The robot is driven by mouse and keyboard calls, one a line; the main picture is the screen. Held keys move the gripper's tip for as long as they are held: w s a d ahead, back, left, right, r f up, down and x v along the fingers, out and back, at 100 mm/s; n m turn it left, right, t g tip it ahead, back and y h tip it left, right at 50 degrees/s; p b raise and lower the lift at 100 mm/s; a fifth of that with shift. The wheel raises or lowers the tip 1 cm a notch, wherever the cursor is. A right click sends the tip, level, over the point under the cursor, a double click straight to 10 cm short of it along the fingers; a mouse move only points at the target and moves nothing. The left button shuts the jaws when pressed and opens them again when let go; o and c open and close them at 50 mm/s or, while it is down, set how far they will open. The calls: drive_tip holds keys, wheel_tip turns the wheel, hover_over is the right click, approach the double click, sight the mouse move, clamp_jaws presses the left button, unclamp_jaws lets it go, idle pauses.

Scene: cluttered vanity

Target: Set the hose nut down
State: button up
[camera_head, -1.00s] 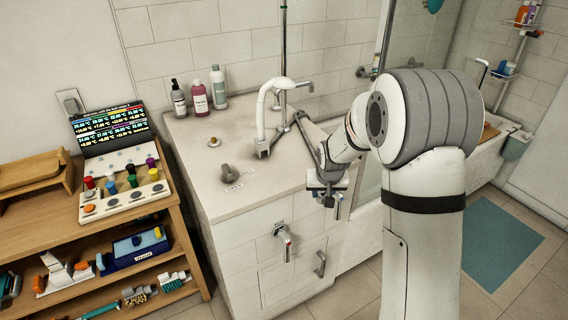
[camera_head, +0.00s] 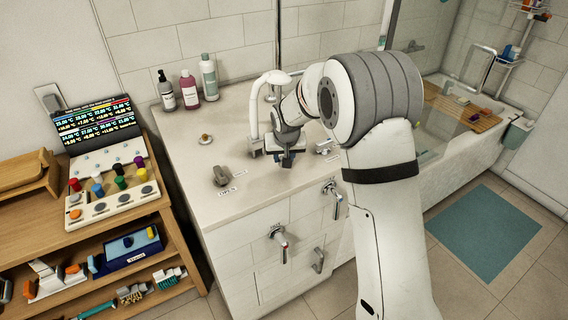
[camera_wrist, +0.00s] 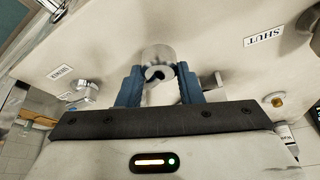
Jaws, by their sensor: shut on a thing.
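My gripper (camera_wrist: 159,72) has blue fingers and is shut on the hose nut (camera_wrist: 157,55), a pale metallic ring with a dark opening. The nut sits between the fingertips in the wrist view. In the head view my gripper (camera_head: 287,160) points down over the vanity counter (camera_head: 225,150), close to its front edge and just right of the white curved tap (camera_head: 253,118). The nut is hidden there by the fingers. I cannot tell whether it touches the counter.
A grey knob (camera_head: 221,176) with labels stands left of my gripper. Three bottles (camera_head: 187,86) stand at the back left. A small metal fitting (camera_head: 327,147) is to the right. Handles (camera_head: 335,198) stick out of the vanity front.

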sight(284, 173)
drive_tip(key=shift+a+f, duration=0.1)
drive_tip(key=shift+f, duration=1.45)
drive_tip(key=shift+s+f, duration=0.1)
drive_tip(key=shift+f, duration=0.15)
drive_tip(key=o, duration=1.1)
drive_tip(key=shift+c, duration=0.2)
drive_tip(key=shift+r, duration=0.3)
drive_tip(key=v, duration=1.2)
drive_tip(key=shift+b, duration=0.45)
